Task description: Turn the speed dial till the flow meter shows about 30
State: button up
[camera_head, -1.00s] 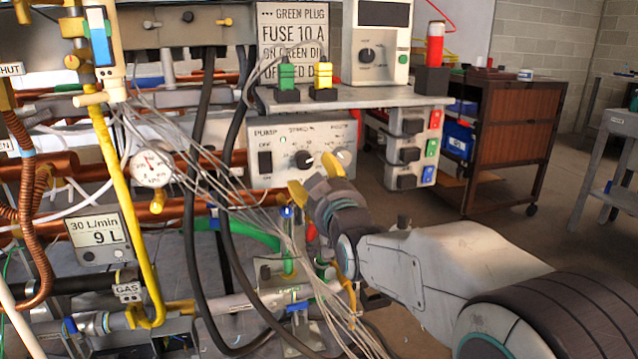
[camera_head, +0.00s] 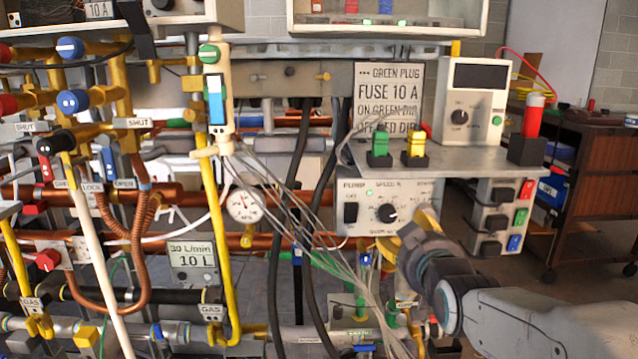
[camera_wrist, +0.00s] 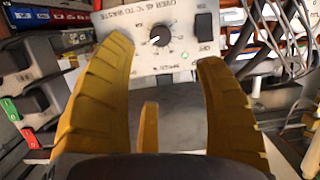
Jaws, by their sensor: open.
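The grey pump box (camera_head: 360,227) carries a black speed dial (camera_head: 387,212) with a white pointer, right of a black switch. The flow meter (camera_head: 193,260) reads "30 L/min" above "10 L". My gripper (camera_head: 408,238) is at the lower right of the dial in the head view and hides the panel's right part. In the wrist view, my gripper (camera_wrist: 163,52) is open and empty. Its yellow fingers spread either side of the dial (camera_wrist: 161,36), which lies beyond the tips, apparently untouched. The panel's lettering is upside down there.
A round pressure gauge (camera_head: 244,205) hangs left of the pump box. Thin grey wires and black hoses run between them. A shelf with a green plug (camera_head: 380,150) and a yellow plug (camera_head: 416,148) is above. A socket block (camera_head: 495,220) stands at right.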

jog(key=s+r+g+p, duration=0.6)
jog(key=s+r+p, duration=0.2)
jog(key=s+p, duration=0.6)
jog(key=s+r+m+g+p, duration=0.1)
jog(key=s+r+g+p, duration=0.5)
jog(key=s+p, duration=0.9)
jog(key=shift+p+v, duration=1.3)
jog(key=shift+p, duration=0.1)
jog(key=shift+w, duration=0.15)
dwell(1.0)
